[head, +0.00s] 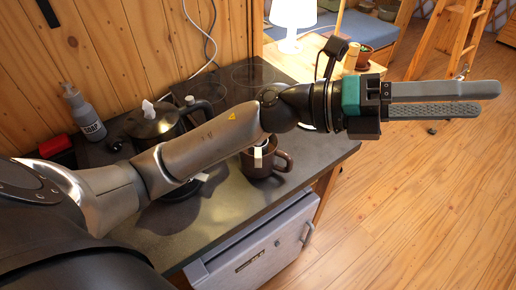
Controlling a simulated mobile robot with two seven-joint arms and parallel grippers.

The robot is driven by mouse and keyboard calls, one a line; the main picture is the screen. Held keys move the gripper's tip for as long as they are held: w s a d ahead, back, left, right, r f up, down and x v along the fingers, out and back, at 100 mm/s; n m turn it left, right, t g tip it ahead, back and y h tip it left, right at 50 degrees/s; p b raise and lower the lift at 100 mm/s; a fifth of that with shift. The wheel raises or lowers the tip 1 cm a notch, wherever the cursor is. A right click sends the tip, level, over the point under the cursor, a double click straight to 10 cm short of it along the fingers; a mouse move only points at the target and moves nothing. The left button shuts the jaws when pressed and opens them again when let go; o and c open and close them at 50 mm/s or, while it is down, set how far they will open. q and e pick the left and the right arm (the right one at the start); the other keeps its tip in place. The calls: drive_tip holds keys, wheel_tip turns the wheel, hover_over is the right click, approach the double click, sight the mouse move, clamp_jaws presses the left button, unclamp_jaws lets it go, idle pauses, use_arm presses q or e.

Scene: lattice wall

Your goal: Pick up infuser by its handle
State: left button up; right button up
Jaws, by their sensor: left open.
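A brown mug (284,166) stands on the dark counter near its front right edge, partly hidden behind my left forearm. A pale upright strip (258,157) shows at the mug's left side; it may be part of the infuser, but I cannot tell. No infuser can be made out clearly. My left gripper (488,101) is to the right of the mug, past the counter's edge and over the wooden floor. Its two long grey fingers point right, apart and with nothing between them. My right gripper is out of the picture.
A dark kettle (155,122) stands behind my left arm on the counter (215,222). A grey soap bottle (84,113) is at the back left. A white lamp (293,20) stands beyond the counter. A grey cabinet (250,258) is below it. Floor on the right is open.

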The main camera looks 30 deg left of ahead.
use_arm(q)
wheel_tip(320, 180, down, 7)
drive_tip(key=s+m+g+y, duration=0.2)
drive_tip(key=m+g+y, duration=0.3)
drive_tip(key=m, duration=0.2)
drive_tip(key=y, duration=1.6)
hover_over(258, 156)
wheel_tip(258, 156, down, 7)
drive_tip(key=shift+m+t, duration=0.3)
drive_tip(key=f, duration=0.8)
drive_tip(key=shift+s, duration=0.2)
drive_tip(key=shift+w+f+p, duration=0.2)
drive_tip(key=shift+f+p, duration=0.15)
drive_tip(key=shift+f, duration=2.8)
clamp_jaws()
